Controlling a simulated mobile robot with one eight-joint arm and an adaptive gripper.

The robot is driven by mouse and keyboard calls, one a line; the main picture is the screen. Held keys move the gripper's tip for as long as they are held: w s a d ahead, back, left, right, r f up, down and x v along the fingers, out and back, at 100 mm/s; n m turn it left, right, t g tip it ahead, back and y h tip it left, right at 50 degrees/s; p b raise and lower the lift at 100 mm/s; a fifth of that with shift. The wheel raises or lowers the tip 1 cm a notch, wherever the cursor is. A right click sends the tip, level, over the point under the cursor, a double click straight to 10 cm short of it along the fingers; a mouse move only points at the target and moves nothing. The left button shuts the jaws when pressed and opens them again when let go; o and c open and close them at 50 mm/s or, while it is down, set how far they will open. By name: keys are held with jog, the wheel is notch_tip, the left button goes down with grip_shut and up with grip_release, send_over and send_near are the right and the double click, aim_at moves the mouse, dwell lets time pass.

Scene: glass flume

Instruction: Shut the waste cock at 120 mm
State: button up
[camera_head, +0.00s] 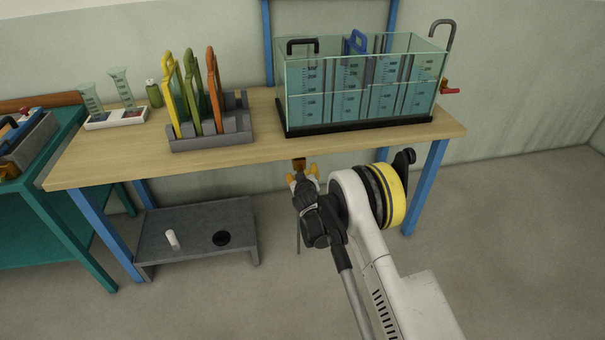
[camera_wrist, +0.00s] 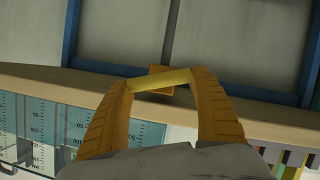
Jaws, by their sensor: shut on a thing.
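The glass flume tank (camera_head: 285,108) stands on the bench's right half, with water and blue scales inside. A red lever (camera_head: 450,91), which looks like a cock handle, sticks out to the right from its right end; its exact setting is too small to tell.
A grey rack (camera_head: 210,138) holds yellow, green and orange gates on the wooden bench (camera_head: 120,160). Beakers in a white tray (camera_head: 115,121) stand farther left. A low grey stand (camera_head: 190,235) is beneath the bench. A bent grey pipe (camera_head: 446,25) rises at the tank's right end.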

jog(key=o, duration=1.2)
jog(key=shift+s, duration=0.1)
jog(key=v, duration=1.2)
